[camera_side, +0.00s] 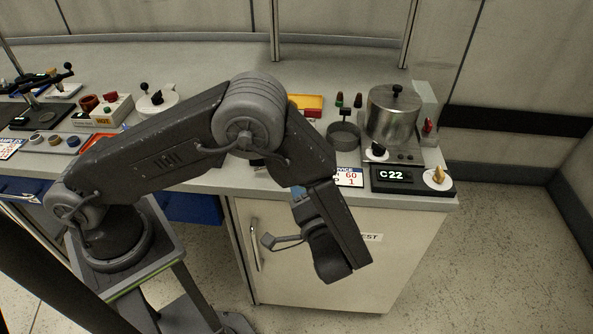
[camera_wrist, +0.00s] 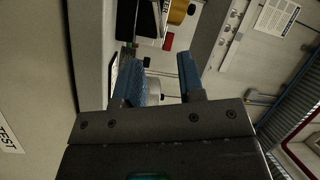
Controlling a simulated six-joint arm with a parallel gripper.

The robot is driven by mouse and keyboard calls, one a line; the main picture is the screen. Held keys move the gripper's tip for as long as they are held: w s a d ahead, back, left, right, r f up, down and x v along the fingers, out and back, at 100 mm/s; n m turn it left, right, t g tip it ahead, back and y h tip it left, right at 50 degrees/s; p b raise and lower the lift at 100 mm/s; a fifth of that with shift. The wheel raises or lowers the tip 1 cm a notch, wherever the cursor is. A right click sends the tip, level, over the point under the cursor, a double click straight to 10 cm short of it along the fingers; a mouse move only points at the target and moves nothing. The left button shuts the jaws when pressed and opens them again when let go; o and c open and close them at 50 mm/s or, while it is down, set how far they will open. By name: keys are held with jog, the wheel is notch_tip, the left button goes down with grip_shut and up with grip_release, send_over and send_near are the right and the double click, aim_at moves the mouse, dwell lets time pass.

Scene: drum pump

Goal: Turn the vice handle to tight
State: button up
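My gripper (camera_side: 311,192) is at the front edge of the bench, with its blue fingers toward the bench. In the wrist view its two blue fingers (camera_wrist: 158,62) stand apart with nothing held between them. A pale round part (camera_wrist: 153,90) shows beyond and between the fingers, and I cannot tell whether they touch it. At the far left of the bench, a dark device (camera_side: 40,112) has a black bar with ball ends (camera_side: 60,75). It may be the vice and its handle, but I cannot tell for sure. My arm hides the middle of the bench.
A metal pot (camera_side: 394,116) stands at the bench's right end, behind a black C22 display (camera_side: 398,176). A white box with a red button (camera_side: 110,108) and a white dial with a black knob (camera_side: 157,101) stand left of centre. The floor (camera_side: 500,260) at right is clear.

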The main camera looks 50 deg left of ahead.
jog(key=shift+v, duration=1.5)
jog(key=shift+c, duration=0.4)
jog(key=shift+a+r, duration=0.2)
jog(key=shift+c, duration=0.7)
jog(key=a+r+n+g+h, duration=0.1)
jog(key=a+g, duration=0.1)
jog(key=a+r+n+g+h, duration=0.1)
jog(key=a+r+g, duration=0.1)
jog(key=shift+r+n+g+h, duration=0.1)
jog(key=shift+n+g+h, duration=0.2)
jog(key=shift+g+h, duration=0.1)
grip_shut()
jog(key=s+a+r+n+t+h, duration=0.1)
jog(key=a+r+n+h, duration=0.2)
jog(key=r+h, duration=0.3)
jog(key=a+r+n+h, duration=0.2)
jog(key=r+n+h, duration=0.1)
jog(key=r+h, duration=0.35)
jog(key=shift+n, duration=0.3)
jog(key=shift+d+x, duration=0.15)
jog(key=shift+x, duration=3.2)
jog(key=shift+d+x, duration=0.1)
jog(key=shift+x, duration=3.2)
